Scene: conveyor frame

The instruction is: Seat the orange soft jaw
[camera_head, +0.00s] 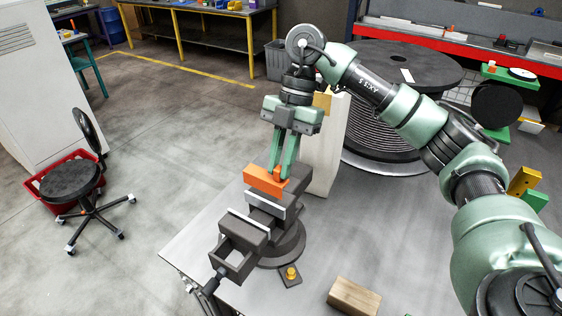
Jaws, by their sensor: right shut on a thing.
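The orange soft jaw (264,181) is at the back end of a dark grey bench vise (273,208), over the vise's rear jaw. My right gripper (279,172) points down from above and is shut on the soft jaw's raised middle part. The soft jaw lies about level along the jaw; whether it touches the vise or hangs just above it, I cannot tell. The vise's front jaw has a pale metal face (248,222), with a gap between the two jaws. My left gripper does not show.
The vise stands on a grey table (205,240). A wooden block (353,296) and a small brass-coloured knob (291,273) are at the front. A pale upright panel (325,145) stands just behind the gripper. A large cable reel (400,70) is farther back.

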